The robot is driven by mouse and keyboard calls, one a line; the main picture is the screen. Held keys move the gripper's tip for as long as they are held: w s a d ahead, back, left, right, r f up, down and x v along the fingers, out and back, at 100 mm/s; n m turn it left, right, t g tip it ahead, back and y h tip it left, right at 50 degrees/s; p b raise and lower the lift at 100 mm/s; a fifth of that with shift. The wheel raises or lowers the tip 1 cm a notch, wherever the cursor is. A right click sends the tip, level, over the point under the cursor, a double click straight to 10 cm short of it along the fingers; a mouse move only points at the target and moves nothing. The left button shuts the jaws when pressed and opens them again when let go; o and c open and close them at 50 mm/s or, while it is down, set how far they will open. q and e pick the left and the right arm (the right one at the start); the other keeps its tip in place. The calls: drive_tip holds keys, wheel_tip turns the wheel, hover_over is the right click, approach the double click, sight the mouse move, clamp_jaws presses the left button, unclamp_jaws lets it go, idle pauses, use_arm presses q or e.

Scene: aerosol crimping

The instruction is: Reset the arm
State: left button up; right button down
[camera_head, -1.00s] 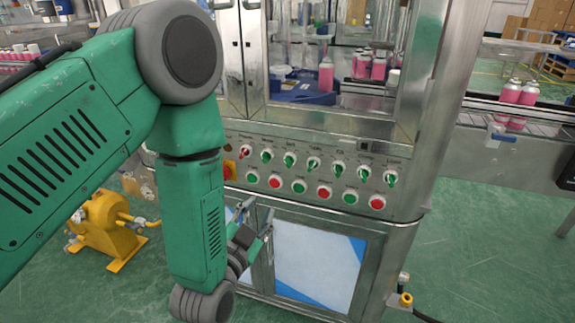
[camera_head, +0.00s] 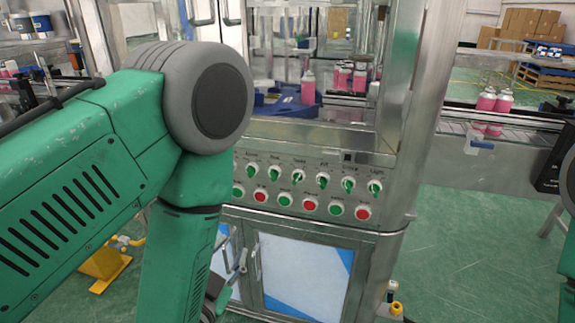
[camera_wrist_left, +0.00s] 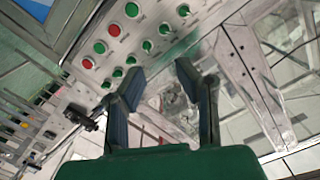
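My left arm (camera_head: 90,175), green with grey joints, crosses the left of the head view and bends down in front of the machine. My left gripper (camera_head: 237,262) shows only partly beside the forearm, in front of the lower cabinet doors. In the left wrist view, my left gripper (camera_wrist_left: 158,72) has its two fingers apart, with nothing held between them. The control panel (camera_head: 275,171), with green knobs and red and green buttons, stands beyond it. It also shows in the left wrist view (camera_wrist_left: 98,75). A piece of my right arm (camera_head: 567,300) shows at the right edge; its gripper is out of view.
Pink cans (camera_head: 308,87) stand inside the metal-framed machine. More pink cans (camera_head: 487,100) stand on the conveyor (camera_head: 530,117) at right. A yellow device (camera_head: 105,268) is on the floor at left, partly behind my arm. Green floor (camera_head: 455,255) is open at right.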

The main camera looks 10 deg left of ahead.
use_arm(q)
drive_tip(key=s+a+f+n+g, duration=0.2)
drive_tip(key=s+f+g, duration=0.2)
drive_tip(key=f, duration=0.4)
drive_tip(key=s+a+f+n+g, duration=0.1)
drive_tip(key=s+a+f+g, duration=0.3)
drive_tip(key=f, duration=0.4)
drive_tip(key=s+f+n+g, duration=0.1)
drive_tip(key=s+f+g, duration=0.2)
drive_tip(key=s, duration=0.4)
drive_tip(key=s+a+f+n+g, duration=0.1)
drive_tip(key=s+f+g, duration=0.2)
drive_tip(key=s+g, duration=0.2)
drive_tip(key=s, duration=0.2)
drive_tip(key=shift+s+a+f+n+g, duration=0.2)
drive_tip(key=shift+s+f+n+g, duration=0.1)
drive_tip(key=shift+g, duration=0.1)
drive_tip(key=shift+w, duration=0.15)
